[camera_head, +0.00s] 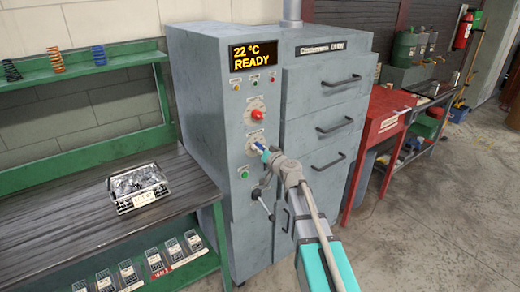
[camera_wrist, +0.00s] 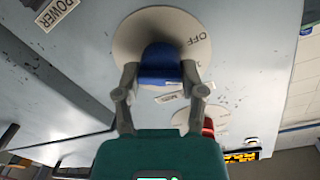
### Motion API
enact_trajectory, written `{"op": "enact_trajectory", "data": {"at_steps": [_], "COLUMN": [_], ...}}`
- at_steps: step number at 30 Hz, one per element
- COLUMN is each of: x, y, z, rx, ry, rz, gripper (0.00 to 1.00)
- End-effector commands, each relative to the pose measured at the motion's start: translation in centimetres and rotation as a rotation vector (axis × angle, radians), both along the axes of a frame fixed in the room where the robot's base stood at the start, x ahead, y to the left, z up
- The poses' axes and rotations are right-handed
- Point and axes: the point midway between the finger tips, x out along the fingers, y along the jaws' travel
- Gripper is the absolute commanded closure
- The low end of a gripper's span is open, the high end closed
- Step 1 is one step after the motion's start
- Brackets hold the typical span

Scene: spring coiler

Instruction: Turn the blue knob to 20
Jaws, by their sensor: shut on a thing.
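The blue knob (camera_head: 260,147) is on the front of a grey oven cabinet (camera_head: 230,200), below a red knob (camera_head: 257,115). In the wrist view the blue knob (camera_wrist: 160,65) sits on a round pale dial with the word OFF at its right. My gripper (camera_head: 265,155) reaches the knob from the front. In the wrist view its two fingers (camera_wrist: 158,75) are shut on the knob's sides. The dial's other marks are hidden or too small to read, so I cannot tell the setting.
The cabinet's display (camera_head: 253,54) reads 22 °C READY. A green button (camera_head: 244,173) is below the blue knob. A bench with a metal tray of parts (camera_head: 138,188) stands at the left. Drawers with black handles are at the right of the panel.

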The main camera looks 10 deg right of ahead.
Motion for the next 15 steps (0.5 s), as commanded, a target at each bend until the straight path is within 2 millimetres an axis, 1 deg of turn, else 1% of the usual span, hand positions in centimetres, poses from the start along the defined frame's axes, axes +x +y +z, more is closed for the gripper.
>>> {"op": "enact_trajectory", "data": {"at_steps": [15], "x": [0.21], "y": [-0.04], "z": [0.08], "rx": [0.426], "ry": [0.242], "rz": [0.001], "gripper": [0.95]}}
